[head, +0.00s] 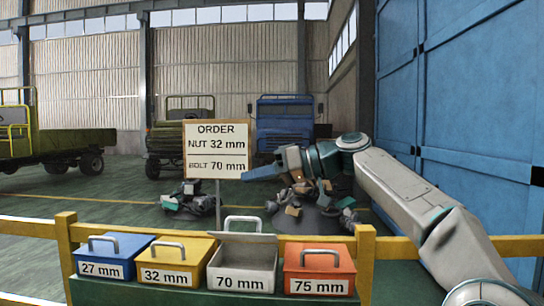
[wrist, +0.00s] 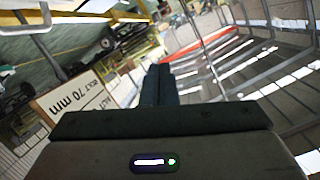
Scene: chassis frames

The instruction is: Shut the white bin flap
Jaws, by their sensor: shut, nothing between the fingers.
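The white bin (head: 242,268), labelled 70 mm, stands third from the left in the row. Its flap (head: 249,238) is raised at the back with the handle on top, and the inside shows. My gripper (head: 246,175) is above and behind this bin in the head view, pointing left, apart from the flap. In the wrist view its dark fingers (wrist: 159,84) are together with nothing between them. A pale handle shape (wrist: 28,22) shows at the upper left of the wrist view; I cannot tell whose it is.
Blue (head: 112,257), yellow (head: 178,261) and orange (head: 319,270) bins with lids down flank the white one. An order sign (head: 216,136) on a post stands close to my gripper. A yellow rail (head: 390,248) runs behind the bins. Scrap heaps lie beyond.

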